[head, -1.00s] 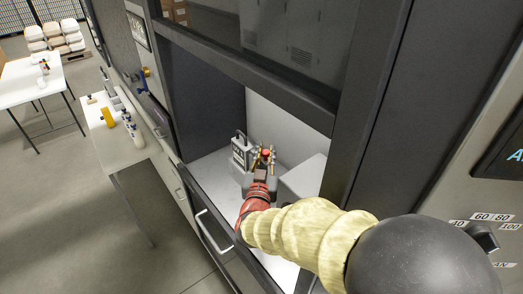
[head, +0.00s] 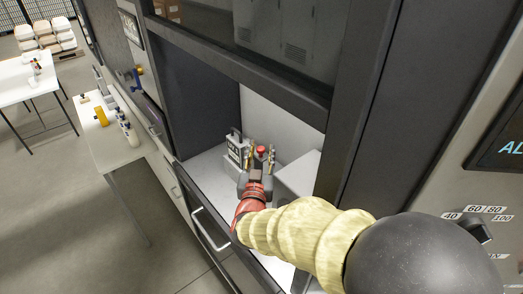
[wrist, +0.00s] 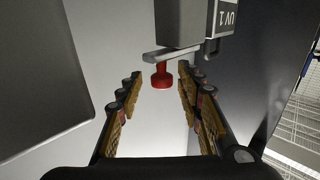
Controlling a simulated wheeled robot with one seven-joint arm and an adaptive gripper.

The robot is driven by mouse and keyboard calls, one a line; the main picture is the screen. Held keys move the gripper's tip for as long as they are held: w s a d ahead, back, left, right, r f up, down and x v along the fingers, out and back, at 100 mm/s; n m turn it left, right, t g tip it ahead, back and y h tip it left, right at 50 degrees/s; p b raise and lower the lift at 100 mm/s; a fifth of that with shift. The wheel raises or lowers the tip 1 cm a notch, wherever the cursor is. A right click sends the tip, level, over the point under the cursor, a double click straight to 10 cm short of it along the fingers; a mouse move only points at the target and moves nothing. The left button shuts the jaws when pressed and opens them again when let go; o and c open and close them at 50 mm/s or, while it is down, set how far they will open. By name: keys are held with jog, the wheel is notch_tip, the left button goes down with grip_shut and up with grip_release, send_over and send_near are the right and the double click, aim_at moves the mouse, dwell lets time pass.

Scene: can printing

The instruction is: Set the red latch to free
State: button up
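The red latch (wrist: 161,76) is a small red knob under a grey bar in the wrist view. The bar joins a grey box marked UV1 (wrist: 221,14). The knob also shows as a small red spot in the head view (head: 261,150), inside the cabinet. My gripper (wrist: 160,90) is open, with one finger on each side of the knob's line. The knob appears centred between the fingertips or just beyond them; I cannot tell the depth or any contact. In the head view my gripper (head: 260,159) reaches into the cabinet bay, its fingers spread beside the red knob.
The cabinet's dark frame (head: 250,69) runs above the opening, and its dark post (head: 352,120) stands right of it. A pale block (head: 299,173) sits right of my gripper. A handled grey unit (head: 236,148) stands left of it. A side table (head: 117,150) holds bottles.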

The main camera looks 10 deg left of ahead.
jog(key=s, duration=1.1)
jog(key=shift+d, duration=0.35)
jog(key=shift+s, duration=0.1)
